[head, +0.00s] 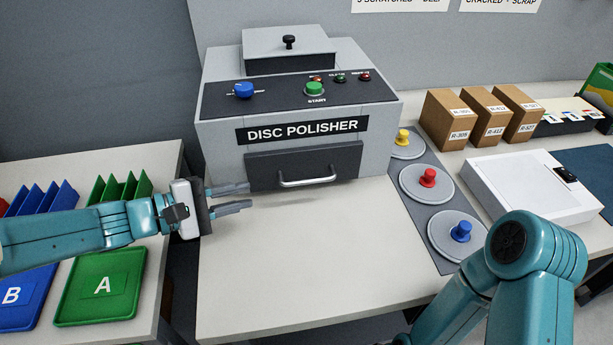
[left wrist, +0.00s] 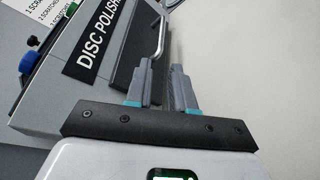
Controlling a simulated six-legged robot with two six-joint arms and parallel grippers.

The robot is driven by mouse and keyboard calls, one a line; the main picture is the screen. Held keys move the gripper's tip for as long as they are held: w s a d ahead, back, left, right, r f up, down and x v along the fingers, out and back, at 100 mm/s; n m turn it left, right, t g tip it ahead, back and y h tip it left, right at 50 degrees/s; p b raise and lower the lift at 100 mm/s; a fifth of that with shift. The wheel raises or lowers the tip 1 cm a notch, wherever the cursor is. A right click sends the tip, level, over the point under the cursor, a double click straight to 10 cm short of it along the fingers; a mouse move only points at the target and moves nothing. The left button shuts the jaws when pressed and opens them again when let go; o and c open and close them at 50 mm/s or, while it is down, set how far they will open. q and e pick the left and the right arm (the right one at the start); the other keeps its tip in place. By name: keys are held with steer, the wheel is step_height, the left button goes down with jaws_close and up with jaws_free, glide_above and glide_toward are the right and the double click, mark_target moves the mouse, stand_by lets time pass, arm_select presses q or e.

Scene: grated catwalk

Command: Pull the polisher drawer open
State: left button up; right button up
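The disc polisher (head: 222,136) is a grey box with a dark control panel, standing on a pale bench. Its dark drawer front (head: 303,160) sits below the name label and looks shut. A silver bar handle (head: 307,182) runs along the drawer's lower part; it also shows in the left wrist view (left wrist: 160,35), just beyond the fingertips. My left gripper (head: 249,197) is open and empty, to the left of the handle and apart from it. Its two fingers (left wrist: 161,82) show a gap between them in the left wrist view. My right gripper is out of view; only my right arm's links show.
Discs with coloured knobs lie on a dark mat (head: 416,205) right of the polisher. Brown boxes (head: 449,119) and a white case (head: 530,187) stand farther right. Green (head: 100,285) and blue trays are on the left table. The bench before the drawer is clear.

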mark_target(301, 183)
arm_select(q)
steer(key=x, duration=1.5)
steer(key=shift+s+d+r, duration=0.1)
steer(key=shift+s, duration=0.15)
jaws_close()
